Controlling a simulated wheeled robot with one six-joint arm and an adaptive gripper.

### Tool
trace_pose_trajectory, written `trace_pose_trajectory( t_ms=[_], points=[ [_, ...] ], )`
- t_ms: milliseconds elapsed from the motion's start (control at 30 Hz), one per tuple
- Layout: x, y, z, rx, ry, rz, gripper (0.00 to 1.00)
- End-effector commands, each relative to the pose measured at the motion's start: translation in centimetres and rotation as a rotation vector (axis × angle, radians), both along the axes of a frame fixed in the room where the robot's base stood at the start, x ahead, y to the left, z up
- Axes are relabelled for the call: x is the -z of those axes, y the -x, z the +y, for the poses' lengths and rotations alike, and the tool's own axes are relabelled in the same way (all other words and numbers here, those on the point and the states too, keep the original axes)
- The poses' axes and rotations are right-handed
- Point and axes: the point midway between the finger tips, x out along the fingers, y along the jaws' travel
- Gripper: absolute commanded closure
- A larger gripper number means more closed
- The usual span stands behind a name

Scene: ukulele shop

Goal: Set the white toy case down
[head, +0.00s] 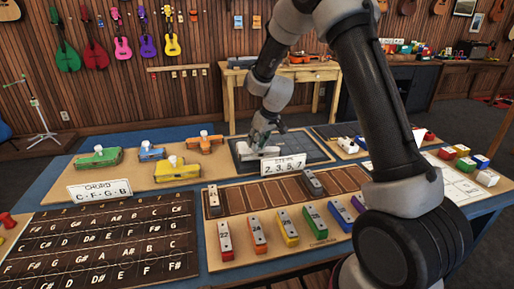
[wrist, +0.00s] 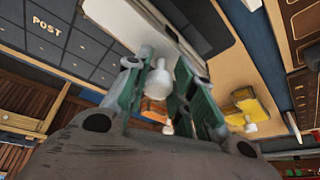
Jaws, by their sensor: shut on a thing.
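The white toy case (head: 258,153) is below my gripper (head: 264,137) in the head view, over the left part of a dark gridded tray (head: 310,150). In the wrist view its pale body (wrist: 125,18) fills the upper middle, and a white knob (wrist: 160,78) sits between the green fingers of my gripper (wrist: 160,85). My gripper is shut on the case. I cannot tell whether the case touches the tray. The tray also shows in the wrist view (wrist: 75,60), with the word POST on one cell.
Green (head: 98,157), blue (head: 150,151), orange (head: 205,144) and yellow (head: 177,170) cases stand left of the tray. A number card (head: 283,166) stands at its front edge. Several coloured numbered blocks (head: 258,234) line the front board. The tray's right part is clear.

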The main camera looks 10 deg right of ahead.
Motion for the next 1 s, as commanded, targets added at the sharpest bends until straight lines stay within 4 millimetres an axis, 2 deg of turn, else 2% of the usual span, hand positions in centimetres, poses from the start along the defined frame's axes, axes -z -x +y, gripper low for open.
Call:
trace_pose_trajectory(
  t_ms=[33, 133, 367, 400, 500, 833, 1000],
  points=[
    [1.0, 0.0, 0.0, 0.002, 0.0, 0.004, 1.0],
    [2.1, 0.0, 0.0, 0.002, 0.0, 0.002, 1.0],
    [2.2, 0.0, 0.0, 0.002, -0.001, 0.0, 1.0],
    [2.2, 0.0, 0.0, 0.002, -0.001, 0.0, 0.72],
    [2.2, 0.0, 0.0, 0.001, 0.0, 0.0, 0.54],
    [2.0, 0.0, 0.0, 0.001, 0.0, 0.0, 0.54],
    [0.0, 0.6, -0.5, 0.0, -0.001, -0.004, 0.54]
  ],
)
